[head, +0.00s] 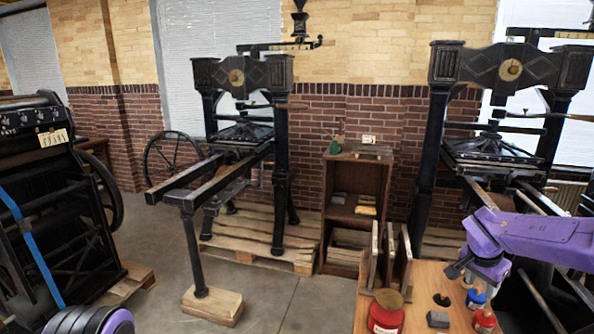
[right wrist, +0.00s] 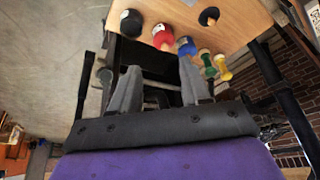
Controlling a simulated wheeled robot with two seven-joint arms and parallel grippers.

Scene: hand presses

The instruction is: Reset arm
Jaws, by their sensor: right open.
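My right arm (head: 535,237), purple, comes in from the right edge in the head view. Its dark gripper (head: 458,270) is over the back part of the wooden table, above several small jars. In the right wrist view the two grey fingers of this gripper (right wrist: 158,78) stand apart with nothing held between them. The table (right wrist: 240,15) and its jars show beyond the fingertips. Of my left arm only a purple and dark rounded part shows at the bottom left of the head view; its gripper is not in view.
Black hand presses stand behind (head: 281,160) and at right (head: 433,150). The floor (head: 290,308) left of the table is clear.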

